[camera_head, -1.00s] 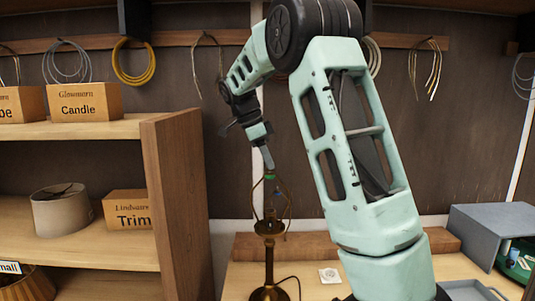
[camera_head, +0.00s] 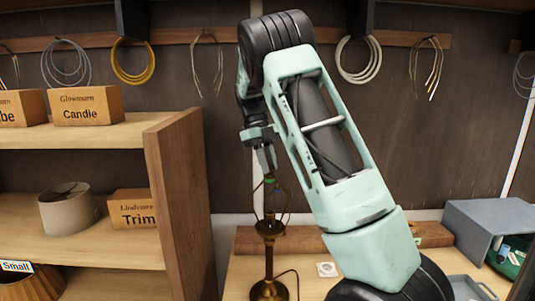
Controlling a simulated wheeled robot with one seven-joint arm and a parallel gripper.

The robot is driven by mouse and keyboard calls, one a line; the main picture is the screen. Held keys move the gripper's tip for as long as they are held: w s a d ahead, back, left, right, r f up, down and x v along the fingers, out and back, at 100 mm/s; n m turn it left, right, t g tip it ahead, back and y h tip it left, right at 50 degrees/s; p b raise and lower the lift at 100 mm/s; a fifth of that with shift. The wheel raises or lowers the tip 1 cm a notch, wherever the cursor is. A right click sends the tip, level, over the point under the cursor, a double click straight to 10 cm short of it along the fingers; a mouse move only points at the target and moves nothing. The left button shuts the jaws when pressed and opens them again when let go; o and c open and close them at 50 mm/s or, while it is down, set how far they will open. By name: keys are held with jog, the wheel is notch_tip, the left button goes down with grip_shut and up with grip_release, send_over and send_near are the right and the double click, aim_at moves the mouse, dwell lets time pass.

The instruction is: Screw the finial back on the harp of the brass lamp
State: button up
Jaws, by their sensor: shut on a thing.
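The brass lamp (camera_head: 269,258) stands upright on the workbench, without a shade. Its thin wire harp (camera_head: 286,205) rises above the socket (camera_head: 269,227). My gripper (camera_head: 268,168) points down at the top of the harp, its fingertips at or just above it. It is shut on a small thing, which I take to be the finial. The finial is mostly hidden by the fingers and too small to make out. I cannot tell whether it touches the harp's thread.
A wooden shelf unit (camera_head: 180,190) stands close on the left, with labelled boxes and a drum shade (camera_head: 67,208). A grey bin (camera_head: 490,228) and a tray (camera_head: 470,288) are at the right. A small white square item (camera_head: 327,269) lies beside the lamp. Cable coils hang behind.

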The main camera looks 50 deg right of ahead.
jog(key=o, duration=1)
